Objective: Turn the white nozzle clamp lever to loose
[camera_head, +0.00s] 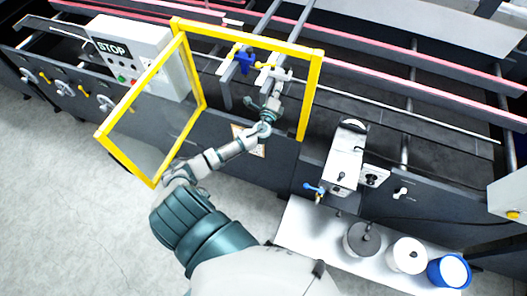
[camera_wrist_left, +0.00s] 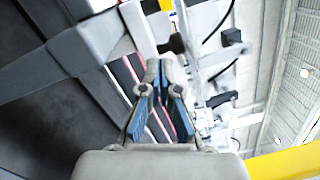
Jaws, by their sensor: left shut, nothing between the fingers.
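The white nozzle clamp (camera_head: 265,73) sits on a rail inside the yellow guard frame, beside a blue clamp (camera_head: 243,60). Small yellow parts show at both clamps. My left arm reaches through the opened guard, and my left gripper (camera_head: 277,88) is just in front of the white clamp. In the left wrist view the gripper (camera_wrist_left: 161,66) is shut with nothing between its blue-padded fingers. A pale bracket-like part (camera_wrist_left: 140,28) lies just beyond the fingertips; whether they touch it I cannot tell. The white lever's exact angle is hard to make out. My right gripper is not in view.
The yellow guard door (camera_head: 152,183) stands open at left, below the STOP panel (camera_head: 140,62). The yellow frame post (camera_head: 309,98) is close right of my gripper. A glue unit (camera_head: 343,160) and a white shelf (camera_head: 300,227) with several containers are at right.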

